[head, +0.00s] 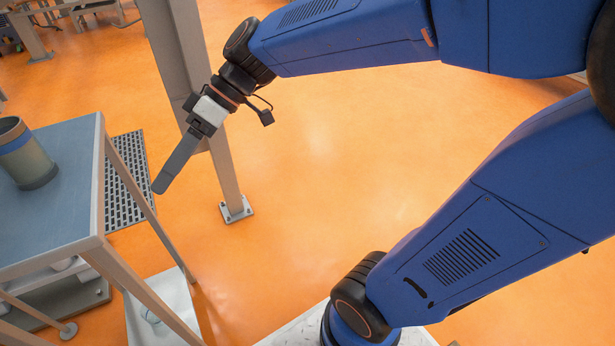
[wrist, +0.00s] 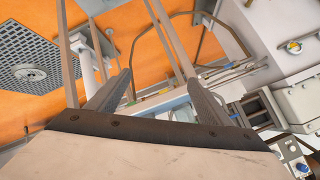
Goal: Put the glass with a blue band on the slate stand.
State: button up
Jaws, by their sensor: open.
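The glass with a blue band (head: 27,160) stands upright near the left edge in the head view. It is a grey-green cylinder with the band near its top, and it is cut by the picture edge. It stands on a table with a blue-grey top (head: 55,215). My gripper (head: 160,188) is right of the table, apart from the glass. In the wrist view my gripper (wrist: 158,82) shows two spread fingers with nothing between them. The glass is not seen in the wrist view. I cannot pick out a separate slate stand in either view.
A grey post (head: 225,150) stands on the floor close behind my gripper. A dark grating (head: 125,165) lies beside the table. The orange floor (head: 320,180) is clear in the middle. Grey machinery (wrist: 300,75) shows at the right in the wrist view.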

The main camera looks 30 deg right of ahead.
jog(key=s+d+f+m+t+h, duration=0.1)
jog(key=s+d+f+m+h, duration=0.1)
jog(key=d, duration=0.6)
jog(key=s+d+f+m+t+h, duration=0.2)
jog(key=s+d+f+m+h, duration=0.1)
jog(key=d+m, duration=0.3)
jog(key=s+d+f+m+t+h, duration=0.2)
jog(key=s+d+f+m+h, duration=0.1)
jog(key=d, duration=0.8)
jog(key=shift+s+f+m+h, duration=0.15)
jog(key=shift+s+m+h, duration=0.25)
jog(key=shift+s+h, duration=0.5)
jog(key=shift+w, duration=0.1)
